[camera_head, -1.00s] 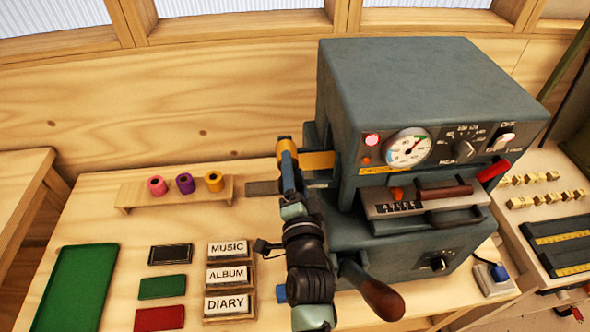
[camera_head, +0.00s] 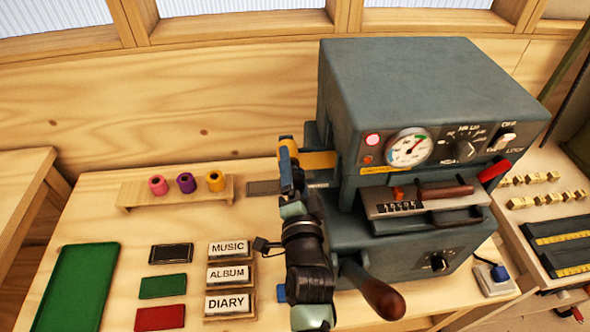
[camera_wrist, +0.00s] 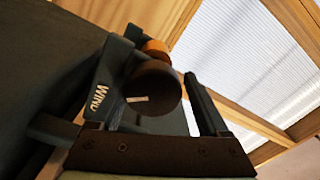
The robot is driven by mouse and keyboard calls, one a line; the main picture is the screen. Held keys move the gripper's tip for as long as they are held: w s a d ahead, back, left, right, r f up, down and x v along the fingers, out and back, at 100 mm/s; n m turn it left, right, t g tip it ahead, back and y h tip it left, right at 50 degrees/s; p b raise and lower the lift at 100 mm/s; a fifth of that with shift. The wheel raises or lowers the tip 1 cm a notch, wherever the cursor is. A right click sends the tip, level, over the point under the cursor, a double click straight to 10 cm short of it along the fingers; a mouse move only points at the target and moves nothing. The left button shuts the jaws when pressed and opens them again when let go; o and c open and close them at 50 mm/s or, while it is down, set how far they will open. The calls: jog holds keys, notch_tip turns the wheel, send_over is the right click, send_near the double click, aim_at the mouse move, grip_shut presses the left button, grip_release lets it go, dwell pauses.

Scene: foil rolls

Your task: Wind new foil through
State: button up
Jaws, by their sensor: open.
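A dark round knob (camera_wrist: 153,88) with a white mark sits beside a "WIND" label (camera_wrist: 97,99) in the wrist view. An orange roll (camera_wrist: 155,48) shows just behind it. My gripper (camera_wrist: 155,62) is open, with its fingers on either side of the knob; I cannot tell whether they touch it. In the head view my gripper (camera_head: 287,165) is at the left side of the grey machine (camera_head: 425,85), by a gold foil strip (camera_head: 319,160). My arm hides the knob there. Pink (camera_head: 158,186), purple (camera_head: 186,183) and gold (camera_head: 215,181) foil rolls stand on a wooden rack (camera_head: 135,195).
The machine has a gauge (camera_head: 408,148) and a wooden-handled lever (camera_head: 380,297) low in front. Stacked label blocks (camera_head: 228,275), small coloured cases (camera_head: 162,286) and a green tray (camera_head: 82,290) lie to the left.

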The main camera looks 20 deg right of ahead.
jog(key=shift+s+a+f+p, duration=0.25)
jog(key=shift+s+f+p, duration=0.2)
jog(key=shift+s+f, duration=0.05)
jog(key=shift+s+a+f+p, duration=0.2)
jog(key=shift+s+f+p, duration=0.25)
jog(key=v, duration=0.2)
jog(key=p+v, duration=0.1)
jog(key=v, duration=0.1)
jog(key=r+v, duration=0.1)
jog(key=v, duration=0.2)
jog(key=shift+d+r+p, duration=0.1)
jog(key=shift+r+p, duration=0.05)
jog(key=shift+p, duration=0.25)
jog(key=v, duration=0.5)
jog(key=shift+s+r+p, duration=0.25)
jog(key=shift+s+p, duration=0.1)
jog(key=shift+p, duration=0.05)
